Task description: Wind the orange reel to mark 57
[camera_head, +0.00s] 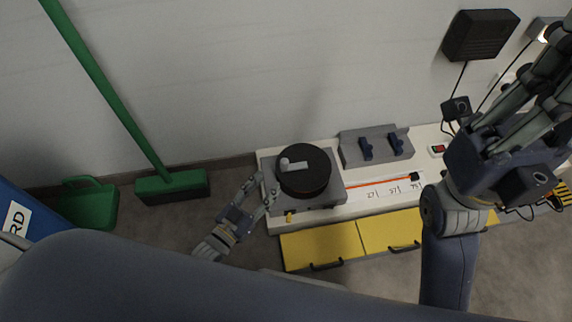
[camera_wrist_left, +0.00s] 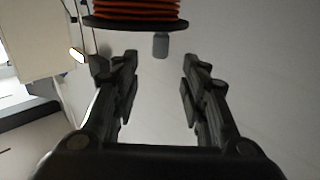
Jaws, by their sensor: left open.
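The reel (camera_head: 303,171) sits on a grey mount on the white bench, its black top disc bearing a grey crank handle (camera_head: 293,165). In the left wrist view its orange winding (camera_wrist_left: 135,10) shows above a black flange, with a grey knob (camera_wrist_left: 160,45) beyond the fingertips. An orange line (camera_head: 380,182) runs right from the reel to a black end piece (camera_head: 415,176) over a white scale (camera_head: 385,191); its numbers are too small to read surely. My left gripper (camera_head: 262,187) is open and empty, beside the reel's left side. My right gripper (camera_head: 548,75) is raised at the right, partly cut off.
A grey block with two blue levers (camera_head: 380,146) stands behind the scale. Yellow drawers (camera_head: 355,241) front the bench; a small yellow knob (camera_head: 289,216) sits by the reel. A green broom (camera_head: 172,184) and green dustpan (camera_head: 90,204) are left. A black box (camera_head: 480,36) hangs on the wall.

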